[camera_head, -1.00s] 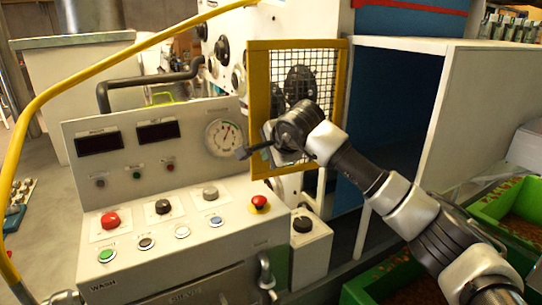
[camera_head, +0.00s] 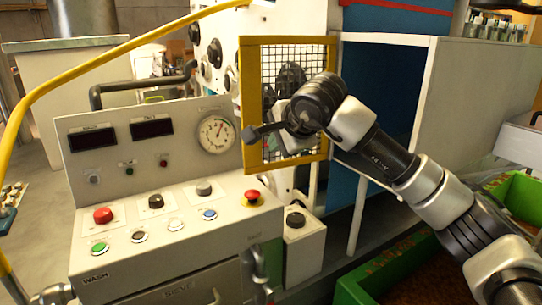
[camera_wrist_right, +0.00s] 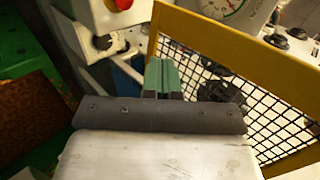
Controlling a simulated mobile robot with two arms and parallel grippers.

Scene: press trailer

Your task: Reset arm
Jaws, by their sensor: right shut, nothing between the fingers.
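My right gripper (camera_head: 252,134) is in front of the yellow-framed mesh guard (camera_head: 249,88) in the head view, at the end of my right arm, which comes in from the right. Its fingers are shut with nothing between them. In the right wrist view the green-grey fingers (camera_wrist_right: 162,78) lie close together, with the mesh guard behind and to the right. The control panel (camera_head: 150,190) stands to the left of the gripper, and the gripper is above and apart from its red emergency button (camera_head: 251,196). My left gripper does not show clearly in the head view.
A gauge (camera_head: 216,134) and two dark displays (camera_head: 152,128) sit on the upright panel. A small box with a black knob (camera_head: 296,219) stands right of the console. A green bin (camera_head: 385,275) is at the lower right. A yellow rail (camera_head: 85,66) crosses the left side.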

